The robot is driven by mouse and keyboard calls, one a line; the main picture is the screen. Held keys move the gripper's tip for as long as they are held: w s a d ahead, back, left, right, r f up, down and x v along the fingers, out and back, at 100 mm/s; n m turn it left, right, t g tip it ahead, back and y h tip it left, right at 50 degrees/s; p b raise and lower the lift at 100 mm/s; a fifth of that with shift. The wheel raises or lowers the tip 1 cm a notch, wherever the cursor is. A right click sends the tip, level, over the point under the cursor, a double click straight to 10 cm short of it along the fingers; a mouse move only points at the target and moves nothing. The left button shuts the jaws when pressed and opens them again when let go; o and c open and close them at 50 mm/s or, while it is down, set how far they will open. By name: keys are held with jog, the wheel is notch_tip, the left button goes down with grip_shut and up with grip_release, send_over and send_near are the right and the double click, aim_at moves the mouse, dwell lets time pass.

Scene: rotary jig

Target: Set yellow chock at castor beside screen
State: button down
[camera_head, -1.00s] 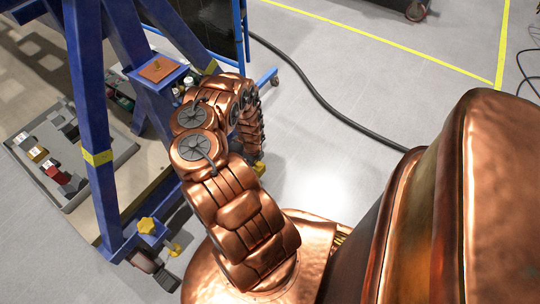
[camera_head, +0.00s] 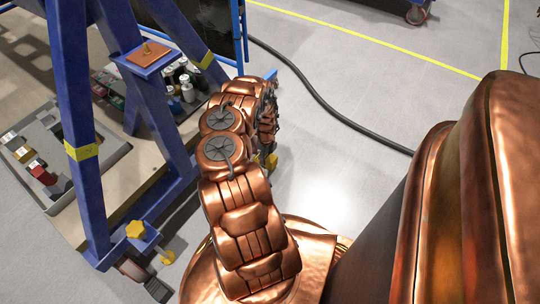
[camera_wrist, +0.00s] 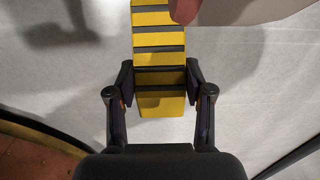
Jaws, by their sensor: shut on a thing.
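My gripper (camera_wrist: 159,92) is shut on the yellow chock (camera_wrist: 160,104), a yellow block with dark stripes, seen between the fingers in the wrist view. In the head view my arm hides most of the gripper; a small yellow part of the chock (camera_head: 271,161) shows beyond the arm, above the floor. The dark screen (camera_head: 208,22) in its blue frame stands at the top. Its blue foot (camera_head: 270,74) shows just past my arm; the castor there is not clearly visible. A rounded reddish thing (camera_wrist: 184,10) under a pale slab is at the wrist view's top edge; I cannot tell what it is.
A blue A-frame stand (camera_head: 82,150) with a castor (camera_head: 133,268) is at left. A grey tray (camera_head: 60,190) with coloured blocks and several bottles (camera_head: 187,90) stand behind it. A black cable (camera_head: 325,103) crosses the otherwise clear floor right of my arm. A wheeled cart (camera_head: 416,12) is far back.

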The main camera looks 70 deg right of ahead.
jog(key=d, duration=0.1)
jog(key=d+b, duration=0.1)
jog(key=d, duration=0.1)
jog(key=shift+s+f, duration=0.1)
jog(key=shift+s, duration=0.25)
jog(key=shift+f+b, duration=0.5)
jog(key=shift+b, duration=0.15)
jog(key=shift+f, duration=0.1)
jog(key=shift+c, duration=2.2)
grip_release()
notch_tip(320, 180, up, 12)
jog(key=p, duration=0.5)
